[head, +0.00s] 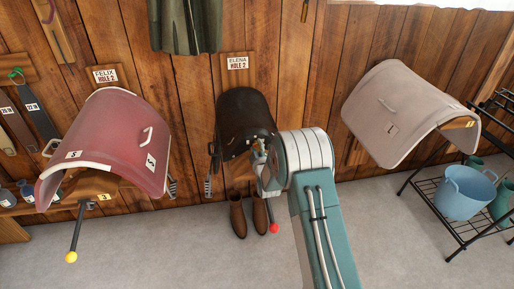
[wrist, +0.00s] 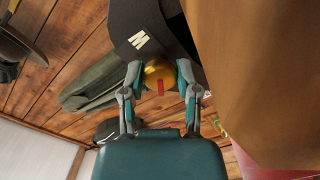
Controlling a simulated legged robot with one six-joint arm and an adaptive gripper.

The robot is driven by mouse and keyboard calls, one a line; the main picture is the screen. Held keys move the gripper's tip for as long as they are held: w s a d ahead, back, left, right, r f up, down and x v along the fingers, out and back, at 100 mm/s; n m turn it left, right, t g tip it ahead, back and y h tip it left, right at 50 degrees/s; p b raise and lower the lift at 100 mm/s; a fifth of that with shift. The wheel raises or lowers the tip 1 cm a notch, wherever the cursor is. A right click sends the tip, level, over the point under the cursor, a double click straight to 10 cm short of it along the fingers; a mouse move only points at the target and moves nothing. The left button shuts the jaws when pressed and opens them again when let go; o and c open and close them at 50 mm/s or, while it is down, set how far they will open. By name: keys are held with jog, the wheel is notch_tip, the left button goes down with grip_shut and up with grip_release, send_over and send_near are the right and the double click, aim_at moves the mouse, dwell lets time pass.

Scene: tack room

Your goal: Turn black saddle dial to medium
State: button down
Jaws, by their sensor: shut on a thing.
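The black saddle (head: 246,112) hangs on the plank wall under the ELENA HOLE 2 sign (head: 237,63). My gripper (head: 262,160) is at its lower front, where my wrist partly hides it. In the wrist view, my gripper (wrist: 160,82) is shut on a round brass dial (wrist: 158,70), one finger on each side. A red mark (wrist: 160,87) shows on the dial's lower part, facing my palm. A white M label (wrist: 138,41) is on the black saddle flap, above and left of the dial. Other dial labels are not visible.
A red saddle (head: 115,140) with S labels is at left, with a yellow-knobbed lever (head: 73,245). A beige saddle (head: 390,105) is at right. Brown boots (head: 238,217) and a red ball knob (head: 273,228) are below my gripper. A blue bucket (head: 466,192) stands on a rack.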

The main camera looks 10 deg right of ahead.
jog(key=shift+s+a+f+m, duration=0.1)
jog(key=shift+f+m, duration=0.05)
jog(key=shift+m, duration=1.4)
jog(key=shift+f+m, duration=0.1)
jog(key=shift+m, duration=1.45)
jog(key=shift+c, duration=1.7)
grip_release()
jog(key=shift+f, duration=0.1)
jog(key=shift+r, duration=0.2)
jog(key=s, duration=1.1)
jog(key=shift+s, duration=0.4)
